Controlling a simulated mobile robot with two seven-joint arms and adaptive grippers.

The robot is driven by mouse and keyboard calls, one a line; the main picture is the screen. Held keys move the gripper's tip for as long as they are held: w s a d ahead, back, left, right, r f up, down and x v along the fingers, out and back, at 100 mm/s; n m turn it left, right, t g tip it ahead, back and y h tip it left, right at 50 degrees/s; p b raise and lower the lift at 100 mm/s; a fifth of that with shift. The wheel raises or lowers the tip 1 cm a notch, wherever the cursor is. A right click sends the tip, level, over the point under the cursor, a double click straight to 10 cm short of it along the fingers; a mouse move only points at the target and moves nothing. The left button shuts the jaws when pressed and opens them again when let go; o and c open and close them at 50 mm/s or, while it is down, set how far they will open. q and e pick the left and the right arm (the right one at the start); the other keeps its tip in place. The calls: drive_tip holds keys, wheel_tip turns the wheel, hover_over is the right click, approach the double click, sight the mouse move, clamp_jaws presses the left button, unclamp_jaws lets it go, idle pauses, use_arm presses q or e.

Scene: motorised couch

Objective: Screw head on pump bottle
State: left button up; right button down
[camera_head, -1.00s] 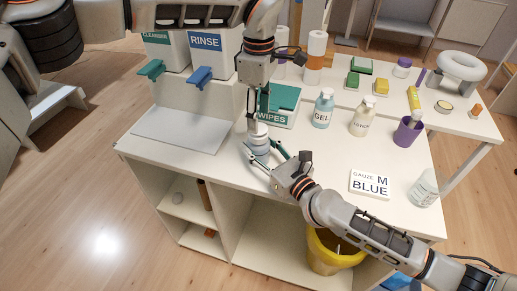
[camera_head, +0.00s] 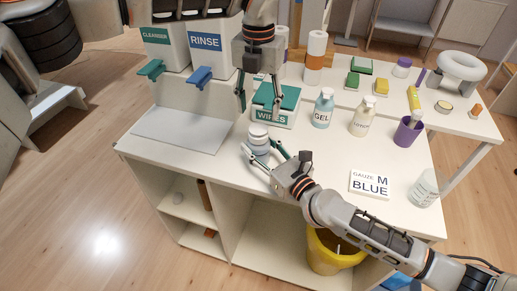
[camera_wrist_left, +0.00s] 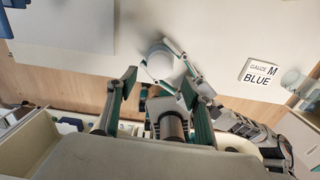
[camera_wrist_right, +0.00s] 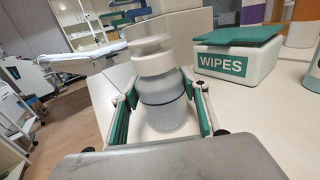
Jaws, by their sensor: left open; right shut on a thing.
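The pump bottle (camera_head: 260,148) stands upright near the counter's front edge, with a grey translucent body and the white pump head (camera_head: 258,130) on top. My right gripper (camera_head: 263,156) is shut around the bottle's body from the front right. In the right wrist view, the bottle's body (camera_wrist_right: 165,105) is between the fingers, with the white head (camera_wrist_right: 152,52) above it. I cannot tell how tightly the head is screwed on. My left gripper (camera_head: 259,108) is open and empty, pointing down above and behind the bottle. In the left wrist view the round white head (camera_wrist_left: 160,62) shows beyond its fingers.
A white wipes box (camera_head: 288,118) with a green lid stands behind the bottle. A yellow bin (camera_head: 325,255) is below the counter front.

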sight(259, 128)
idle(0.4)
use_arm(q)
drive_tip(key=shift+f, duration=4)
drive_tip(key=c, duration=1.1)
drive_tip(key=shift+c, duration=0.4)
drive_tip(key=o, duration=1.3)
drive_tip(key=shift+o, duration=0.2)
